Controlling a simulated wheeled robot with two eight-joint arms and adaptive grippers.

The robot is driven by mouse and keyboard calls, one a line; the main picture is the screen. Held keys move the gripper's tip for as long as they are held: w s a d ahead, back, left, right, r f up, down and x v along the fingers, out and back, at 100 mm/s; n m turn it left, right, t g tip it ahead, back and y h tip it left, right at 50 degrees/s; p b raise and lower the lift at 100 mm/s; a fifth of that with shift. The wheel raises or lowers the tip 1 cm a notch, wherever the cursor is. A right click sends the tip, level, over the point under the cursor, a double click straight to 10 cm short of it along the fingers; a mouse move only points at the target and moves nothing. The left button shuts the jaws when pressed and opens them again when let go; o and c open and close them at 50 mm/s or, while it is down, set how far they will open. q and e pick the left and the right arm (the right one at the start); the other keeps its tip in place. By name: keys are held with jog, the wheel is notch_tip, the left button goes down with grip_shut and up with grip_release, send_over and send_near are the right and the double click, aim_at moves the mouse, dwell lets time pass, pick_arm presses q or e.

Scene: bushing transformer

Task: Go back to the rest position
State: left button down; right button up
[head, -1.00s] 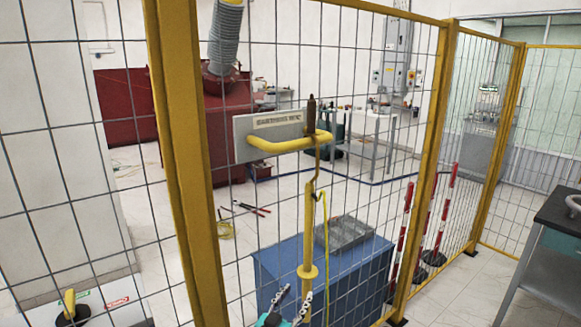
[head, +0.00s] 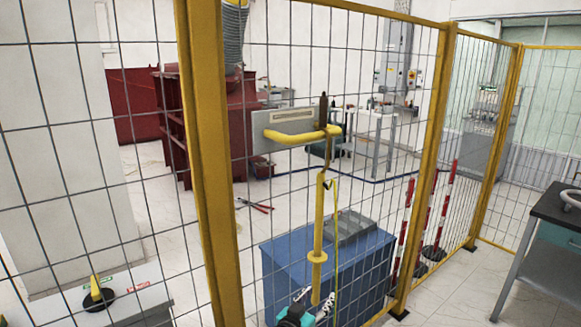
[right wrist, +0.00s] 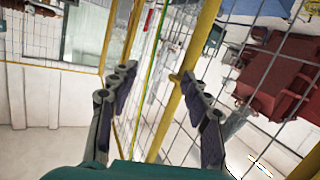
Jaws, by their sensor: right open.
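A yellow earthing rod (head: 318,225) hangs upright from a yellow bracket (head: 300,137) at the mesh fence. A light sign plate (head: 285,122) is behind the bracket, and a thin yellow-green cable (head: 336,240) hangs beside the rod. My right gripper (head: 313,301) is open near the rod's lower end in the head view. In the right wrist view, the open fingers of the gripper (right wrist: 157,73) are empty, and the yellow rod (right wrist: 172,108) shows beyond the gap between them. I cannot tell the exact distance. My left gripper is not in view.
The fence's yellow post (head: 207,160) stands left of the rod. A blue box (head: 280,265) is behind the gripper. A dark-topped table (head: 552,215) stands at the right. A white surface with a yellow-handled device (head: 96,290) is at the lower left.

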jog(key=s+d+n+g+y, duration=0.25)
jog(key=s+d+g, duration=0.25)
jog(key=s+d, duration=0.75)
jog(key=s+a+f+n+y, duration=0.1)
jog(key=s+y, duration=0.1)
jog(key=s, duration=0.5)
jog(key=s+a+f+n+g+y, duration=0.1)
jog(key=s+y, duration=0.2)
jog(key=s, duration=0.5)
jog(key=shift+f, duration=0.3)
dwell(1.4)
